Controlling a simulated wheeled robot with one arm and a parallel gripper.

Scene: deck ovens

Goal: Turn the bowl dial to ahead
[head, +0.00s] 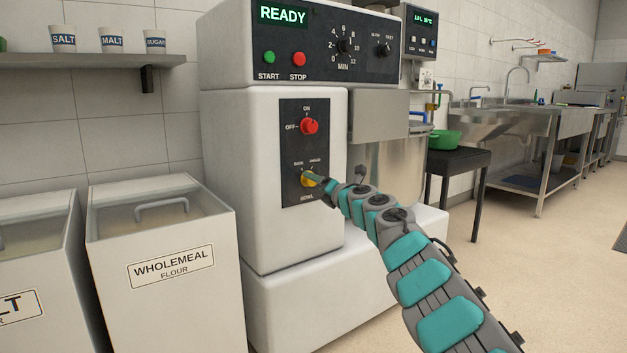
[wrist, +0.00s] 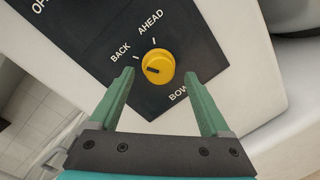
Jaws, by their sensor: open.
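The yellow bowl dial (wrist: 160,62) sits on a dark panel, with BACK at its upper left and AHEAD above it in the wrist view. Its dark pointer mark is on the left part of its face, on the BACK side and away from the AHEAD tick. My gripper (wrist: 160,78) is open, with one green finger on each side of the dial. Gaps show between the fingers and the dial, and I see no contact.
A red ON/OFF knob (head: 309,126) sits above the dial on the same panel (head: 291,150). The mixer's upper panel reads READY. The steel bowl (head: 395,168) is to the right. A wholemeal flour bin (head: 165,310) stands close on the left. Open floor lies to the right.

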